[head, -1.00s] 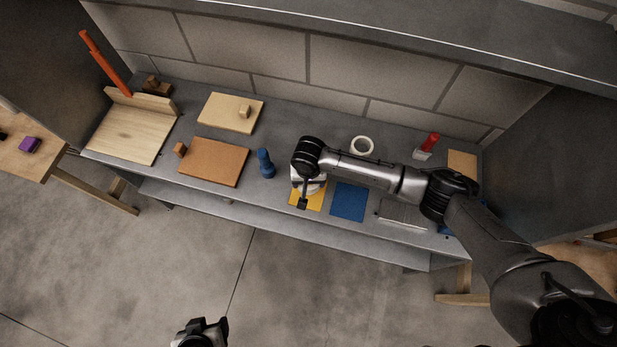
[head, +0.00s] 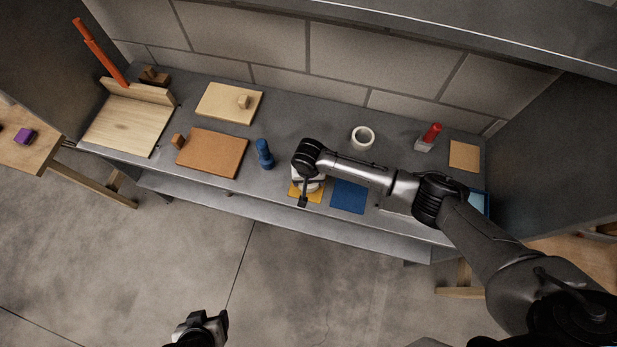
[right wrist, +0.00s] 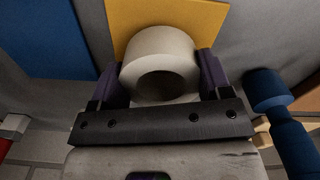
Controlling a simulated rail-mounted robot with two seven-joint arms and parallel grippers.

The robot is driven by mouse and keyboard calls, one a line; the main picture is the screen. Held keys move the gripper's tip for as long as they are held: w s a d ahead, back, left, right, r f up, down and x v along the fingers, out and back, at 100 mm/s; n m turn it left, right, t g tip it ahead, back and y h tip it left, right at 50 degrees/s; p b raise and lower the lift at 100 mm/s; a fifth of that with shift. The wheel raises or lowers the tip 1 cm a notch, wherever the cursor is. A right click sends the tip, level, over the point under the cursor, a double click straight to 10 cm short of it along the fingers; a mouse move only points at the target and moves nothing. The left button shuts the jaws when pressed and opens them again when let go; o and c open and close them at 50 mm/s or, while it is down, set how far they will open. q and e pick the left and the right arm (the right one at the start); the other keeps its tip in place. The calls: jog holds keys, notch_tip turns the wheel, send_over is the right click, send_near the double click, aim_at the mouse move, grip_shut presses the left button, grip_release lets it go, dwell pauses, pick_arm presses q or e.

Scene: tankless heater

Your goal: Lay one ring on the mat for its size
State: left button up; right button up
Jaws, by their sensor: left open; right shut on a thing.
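A white ring (right wrist: 160,62) is between the purple fingers of my right gripper (right wrist: 160,80), which is shut on it. In the right wrist view the ring is over the yellow mat (right wrist: 195,14); I cannot tell whether it touches the mat. In the head view the yellow mat (head: 314,196) is partly hidden by my right gripper (head: 306,190). A blue mat (head: 348,197) lies just right of it and also shows in the right wrist view (right wrist: 40,35). A second white ring (head: 362,138) lies at the back of the bench. My left gripper (head: 205,322) is open and empty, low over the floor.
A blue peg-like object (head: 264,154) stands close left of the yellow mat. An orange-brown board (head: 215,153), a pale board (head: 228,103) and a wooden board with a red-handled bar (head: 125,125) are on the left. A red-handled item (head: 430,135) stands back right.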

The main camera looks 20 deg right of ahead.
jog(key=shift+f, duration=0.15)
dwell(0.4)
jog(key=shift+f, duration=0.35)
jog(key=o, duration=1)
jog(key=shift+r, duration=0.6)
notch_tip(320, 180, up, 13)
jog(key=p, duration=0.1)
jog(key=shift+f+p, duration=0.2)
jog(key=shift+p, duration=0.1)
